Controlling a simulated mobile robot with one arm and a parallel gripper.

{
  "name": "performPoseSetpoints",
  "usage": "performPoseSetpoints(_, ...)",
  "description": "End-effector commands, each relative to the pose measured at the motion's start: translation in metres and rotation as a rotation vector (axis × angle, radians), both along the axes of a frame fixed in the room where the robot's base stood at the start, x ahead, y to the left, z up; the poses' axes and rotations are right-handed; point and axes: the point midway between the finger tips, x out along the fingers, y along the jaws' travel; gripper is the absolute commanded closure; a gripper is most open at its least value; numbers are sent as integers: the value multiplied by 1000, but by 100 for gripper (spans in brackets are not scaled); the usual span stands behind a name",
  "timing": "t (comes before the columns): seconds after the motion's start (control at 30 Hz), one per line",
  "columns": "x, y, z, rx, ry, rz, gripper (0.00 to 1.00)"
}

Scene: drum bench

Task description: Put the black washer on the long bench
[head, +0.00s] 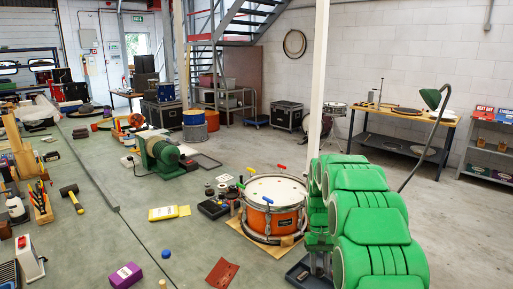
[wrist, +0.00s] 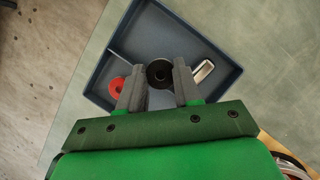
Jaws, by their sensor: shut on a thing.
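In the wrist view a black washer (wrist: 159,73), a round ring with a dark hole, sits between the two grey fingers of my gripper (wrist: 159,78), which is shut on it. It is over a dark blue tray (wrist: 136,32); I cannot tell how far above the tray floor it is. In the head view my green arm hides the fingers and washer, and part of the tray (head: 296,272) shows at the bottom. The long bench (head: 110,235) is the grey-green top stretching away on the left.
The tray also holds a red ring (wrist: 116,86) and a metal piece (wrist: 203,72). An orange drum (head: 272,208) stands left of my arm.

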Motion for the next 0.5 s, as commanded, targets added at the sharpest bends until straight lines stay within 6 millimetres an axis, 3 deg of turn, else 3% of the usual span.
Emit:
performPoseSetpoints(0.1, 0, -5, 0, -1, 0, 3, 99)
performPoseSetpoints(0.4, -1, 50, 0, -1, 1, 5, 99)
performPoseSetpoints(0.5, -1, 55, 0, -1, 0, 1, 99)
